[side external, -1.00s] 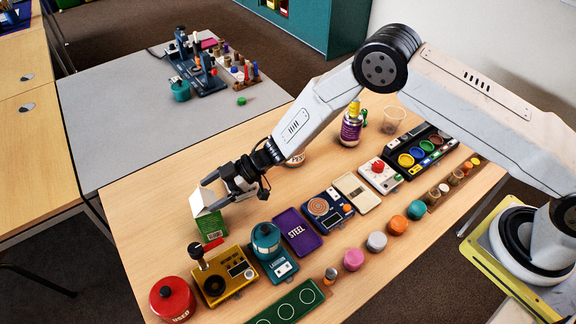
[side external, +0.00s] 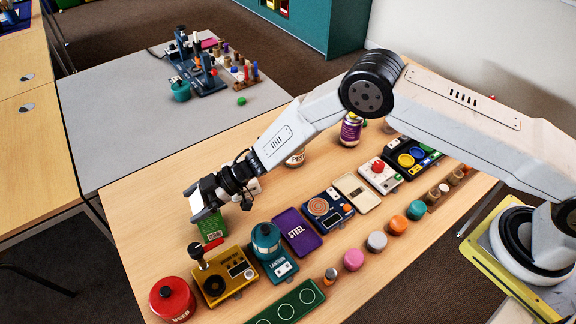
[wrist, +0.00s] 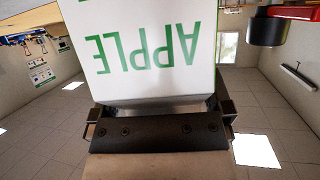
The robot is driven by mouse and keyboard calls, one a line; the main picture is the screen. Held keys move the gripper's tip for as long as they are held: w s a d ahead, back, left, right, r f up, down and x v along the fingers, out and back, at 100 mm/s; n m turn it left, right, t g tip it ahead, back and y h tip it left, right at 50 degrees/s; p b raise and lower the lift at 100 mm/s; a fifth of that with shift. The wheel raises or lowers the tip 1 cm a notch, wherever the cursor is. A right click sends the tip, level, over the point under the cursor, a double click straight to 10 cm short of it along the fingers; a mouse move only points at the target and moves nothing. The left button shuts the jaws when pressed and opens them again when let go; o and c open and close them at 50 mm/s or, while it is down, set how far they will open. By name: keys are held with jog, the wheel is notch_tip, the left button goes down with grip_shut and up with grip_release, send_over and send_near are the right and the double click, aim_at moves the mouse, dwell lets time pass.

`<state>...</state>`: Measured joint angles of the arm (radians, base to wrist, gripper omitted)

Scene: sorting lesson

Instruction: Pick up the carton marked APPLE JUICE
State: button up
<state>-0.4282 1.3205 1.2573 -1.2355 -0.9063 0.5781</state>
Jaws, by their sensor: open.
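The carton marked APPLE (side external: 212,228) stands upright on the wooden table near its left edge, with a green lower part and a white top. In the wrist view, its white face (wrist: 150,45) fills the upper middle, with green letters upside down; the JUICE word is not in sight there. My gripper (side external: 203,203) is open at the carton's upper part and hides some of it. In the wrist view, the dark jaw (wrist: 158,105) lies right before the carton's face. I cannot tell whether it touches.
A red pot (side external: 172,301) and a teal lantern (side external: 267,243) stand nearby. A purple STEEL case (side external: 297,232) lies further right.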

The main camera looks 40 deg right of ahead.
jog(key=c, duration=1.3)
jog(key=shift+o, duration=0.2)
jog(key=shift+r, duration=0.15)
notch_tip(320, 180, up, 10)
